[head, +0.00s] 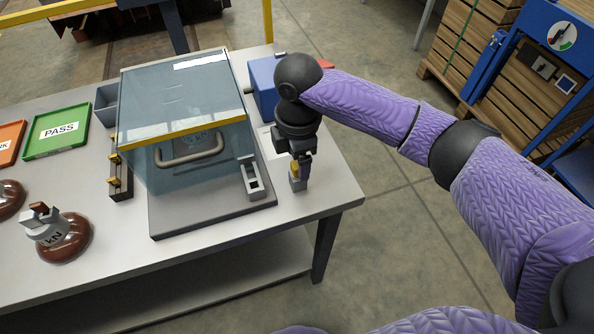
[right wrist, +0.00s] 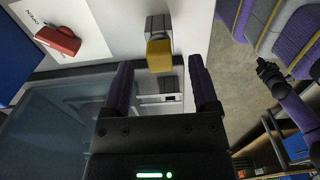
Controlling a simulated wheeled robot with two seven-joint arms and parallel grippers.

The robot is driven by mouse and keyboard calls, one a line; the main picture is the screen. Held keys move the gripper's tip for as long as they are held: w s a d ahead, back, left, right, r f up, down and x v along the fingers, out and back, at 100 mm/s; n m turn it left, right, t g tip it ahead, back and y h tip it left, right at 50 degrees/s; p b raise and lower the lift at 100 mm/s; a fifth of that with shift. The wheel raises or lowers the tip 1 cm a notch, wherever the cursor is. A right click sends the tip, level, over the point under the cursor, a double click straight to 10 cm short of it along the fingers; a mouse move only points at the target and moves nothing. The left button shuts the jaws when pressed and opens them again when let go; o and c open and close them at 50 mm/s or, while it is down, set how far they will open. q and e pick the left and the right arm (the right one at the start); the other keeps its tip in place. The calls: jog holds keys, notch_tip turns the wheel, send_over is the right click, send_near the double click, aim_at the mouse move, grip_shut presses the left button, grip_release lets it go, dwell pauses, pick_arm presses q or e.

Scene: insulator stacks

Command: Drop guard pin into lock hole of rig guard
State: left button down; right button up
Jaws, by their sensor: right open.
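The guard pin has a yellow head (head: 294,168), and the yellow head also shows in the right wrist view (right wrist: 160,55). It sits at a small grey upright block (head: 298,184) near the table's right edge. My right gripper (head: 302,158) is over the pin and points down. In the right wrist view its two fingers (right wrist: 163,88) are spread, with the yellow head ahead in the gap between them. The rig guard (head: 190,115) is a clear box with a yellow-edged lid and a grey handle. The grey lock block with its dark hole (head: 253,182) stands left of the pin. A dark gripper, seemingly my left (right wrist: 268,74), shows small in the right wrist view.
A blue device (head: 263,85) with a red part stands behind the pin. A green PASS tray (head: 58,131), an orange tray (head: 10,142) and brown insulators (head: 62,240) are on the left. The table's right edge (head: 345,190) is close to the pin.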

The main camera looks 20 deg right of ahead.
notch_tip(320, 180, down, 2)
jog(key=shift+f, duration=0.25)
pick_arm(q)
jog(key=shift+s+a+f, duration=0.15)
jog(key=shift+a+f, duration=0.15)
jog(key=shift+f, duration=0.2)
pick_arm(e)
jog(key=shift+r, duration=0.15)
jog(key=shift+c, duration=0.6)
grip_shut()
pick_arm(q)
jog(key=shift+w+d, duration=0.1)
jog(key=shift+w, duration=0.25)
